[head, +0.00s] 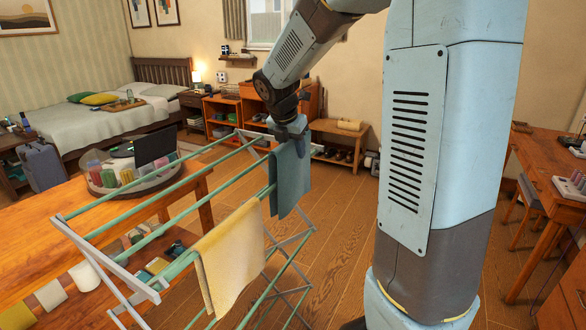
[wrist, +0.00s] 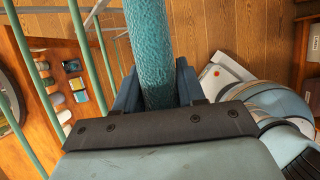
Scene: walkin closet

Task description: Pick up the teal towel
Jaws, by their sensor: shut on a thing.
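The teal towel (head: 290,182) hangs at the far end of the drying rack (head: 150,240), at its right side. My gripper (head: 290,138) is at the towel's top edge, pointing down, and is shut on it. In the wrist view the towel (wrist: 148,40) runs as a textured strip between the two dark blue fingers of my gripper (wrist: 157,88). The lower cloth hangs free. I cannot tell whether the towel still touches a rack bar.
A yellow towel (head: 228,255) hangs on the rack nearer to me. A wooden table with a round tray (head: 135,181) of rolled items stands left of the rack. A bench (head: 340,133) with shoes is behind. The wood floor (head: 340,205) right of the rack is clear.

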